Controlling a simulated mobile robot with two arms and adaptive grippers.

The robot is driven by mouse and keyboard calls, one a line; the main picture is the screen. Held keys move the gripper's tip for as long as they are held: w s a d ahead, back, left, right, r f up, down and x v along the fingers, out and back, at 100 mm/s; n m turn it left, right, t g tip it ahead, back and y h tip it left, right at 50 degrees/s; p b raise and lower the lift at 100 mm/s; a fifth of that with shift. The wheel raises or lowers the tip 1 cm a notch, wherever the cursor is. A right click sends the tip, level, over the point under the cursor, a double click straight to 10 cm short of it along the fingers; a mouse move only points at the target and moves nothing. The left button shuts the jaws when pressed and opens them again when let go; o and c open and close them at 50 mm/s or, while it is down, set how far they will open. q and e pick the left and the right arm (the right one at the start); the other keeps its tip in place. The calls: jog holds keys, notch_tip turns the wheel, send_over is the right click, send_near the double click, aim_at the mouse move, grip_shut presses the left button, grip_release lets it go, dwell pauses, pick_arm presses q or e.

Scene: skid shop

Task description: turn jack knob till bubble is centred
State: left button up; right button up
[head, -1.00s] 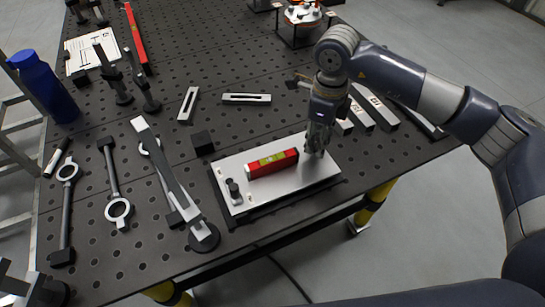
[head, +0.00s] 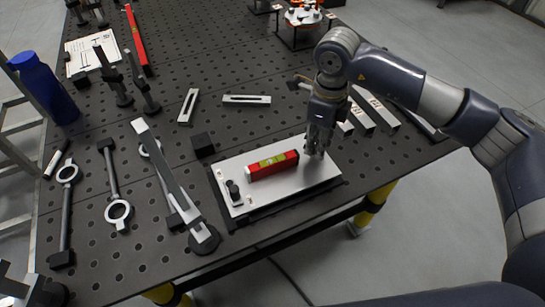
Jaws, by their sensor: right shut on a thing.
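A small red spirit level (head: 272,166) with a yellow-green vial lies on a pale metal plate (head: 270,197). The bubble is too small to make out. A dark knob (head: 233,190) stands at the plate's left end. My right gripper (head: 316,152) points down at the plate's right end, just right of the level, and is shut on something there. Its fingers hide what they hold; it may be a jack knob, but I cannot tell.
The plate sits near the front edge of a black perforated table (head: 120,250). A black block (head: 202,144), clamps (head: 172,180) and slotted bars (head: 247,99) lie around it. Grey bars (head: 375,115) lie behind my right gripper. A blue bottle (head: 44,86) stands at left.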

jog(key=shift+s+f, duration=0.2)
jog(key=shift+f, duration=0.1)
jog(key=m, duration=0.3)
jog(key=shift+m+b, duration=0.35)
jog(key=shift+m, duration=0.55)
dwell(0.4)
jog(key=m, duration=0.4)
jog(key=shift+m, duration=0.4)
dwell(0.7)
